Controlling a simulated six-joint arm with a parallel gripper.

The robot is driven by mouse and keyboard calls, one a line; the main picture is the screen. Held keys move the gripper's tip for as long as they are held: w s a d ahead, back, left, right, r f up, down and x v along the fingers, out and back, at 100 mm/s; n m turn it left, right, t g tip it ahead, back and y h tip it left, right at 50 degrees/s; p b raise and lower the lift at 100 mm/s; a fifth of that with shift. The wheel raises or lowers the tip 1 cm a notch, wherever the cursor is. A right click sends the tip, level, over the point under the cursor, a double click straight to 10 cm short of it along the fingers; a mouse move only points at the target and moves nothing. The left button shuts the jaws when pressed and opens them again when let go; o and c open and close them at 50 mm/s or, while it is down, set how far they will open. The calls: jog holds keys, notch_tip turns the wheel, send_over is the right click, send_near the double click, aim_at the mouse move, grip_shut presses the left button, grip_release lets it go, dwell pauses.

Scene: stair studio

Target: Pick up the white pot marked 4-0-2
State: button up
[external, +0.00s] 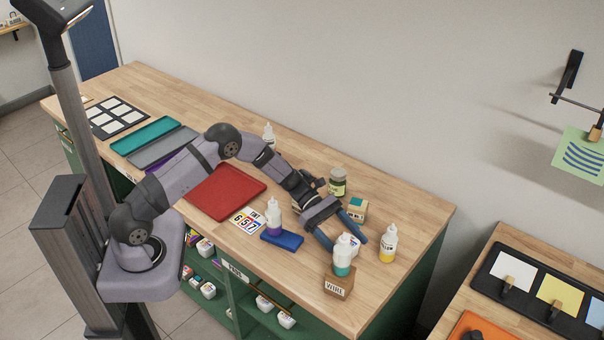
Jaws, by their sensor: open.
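My gripper (342,239) reaches over the right part of the bench with its two blue fingers spread open. A white bottle with a teal lower part (343,258) shows between or just in front of the fingertips; I cannot tell whether they touch it. Another white shape (354,243) shows partly hidden behind it. Other white-topped bottles are a purple one (273,216) to the left, a yellow one (388,244) to the right and one behind my arm (268,134). No marking 4-0-2 is readable on any of them, so I cannot tell which is the named pot.
A small cardboard box (339,284) stands at the front by the teal bottle. A jar (338,182) and a small box (357,210) are behind the gripper. A blue block (282,240), number card (247,221) and red tray (226,191) lie left. Shelves below hold several white pots (208,290).

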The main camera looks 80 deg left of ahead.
jog(key=c, duration=1.2)
jog(key=shift+r, duration=0.15)
notch_tip(320, 180, up, 10)
jog(key=shift+f+b, duration=0.15)
jog(key=shift+b, duration=0.85)
